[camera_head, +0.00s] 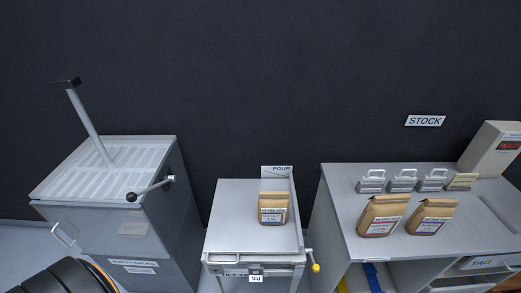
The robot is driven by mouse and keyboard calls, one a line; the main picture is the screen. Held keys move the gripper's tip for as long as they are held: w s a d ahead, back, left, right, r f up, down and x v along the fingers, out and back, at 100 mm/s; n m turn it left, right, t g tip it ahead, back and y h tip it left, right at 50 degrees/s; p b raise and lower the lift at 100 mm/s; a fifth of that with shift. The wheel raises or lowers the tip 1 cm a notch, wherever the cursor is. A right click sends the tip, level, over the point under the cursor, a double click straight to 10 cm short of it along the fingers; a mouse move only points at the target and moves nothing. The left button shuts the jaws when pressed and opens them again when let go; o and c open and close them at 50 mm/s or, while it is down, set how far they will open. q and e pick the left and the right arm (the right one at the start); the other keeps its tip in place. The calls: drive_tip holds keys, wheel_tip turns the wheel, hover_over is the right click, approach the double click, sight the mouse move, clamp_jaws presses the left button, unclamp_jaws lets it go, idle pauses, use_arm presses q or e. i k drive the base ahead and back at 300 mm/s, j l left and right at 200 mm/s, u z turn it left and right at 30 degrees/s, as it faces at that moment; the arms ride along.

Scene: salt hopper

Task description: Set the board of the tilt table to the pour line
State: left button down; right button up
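The tilt table (212,262) stands in the middle of the head view. Its pale grey board (232,210) looks flat or nearly flat. A paper sack (272,209) with a label stands on the board near its back right. A plate marked POUR (281,171) rises behind the right back corner, with a slanting line below the word. A crank with a yellow knob (316,267) is on the table's right front side. A small tag reading PIN (256,278) hangs at the front edge.
Left is a grey hopper (150,222) with a slotted top (75,180), an upright post and a black-knobbed lever (150,188). Right is a bench (345,205) with two sacks (382,215), several handled weights or blocks (402,181) and a box (492,150). A STOCK sign (426,120) hangs above.

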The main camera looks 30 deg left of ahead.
sight(233, 227)
drive_tip(key=j+u, duration=0.2)
drive_tip(key=u, duration=0.7)
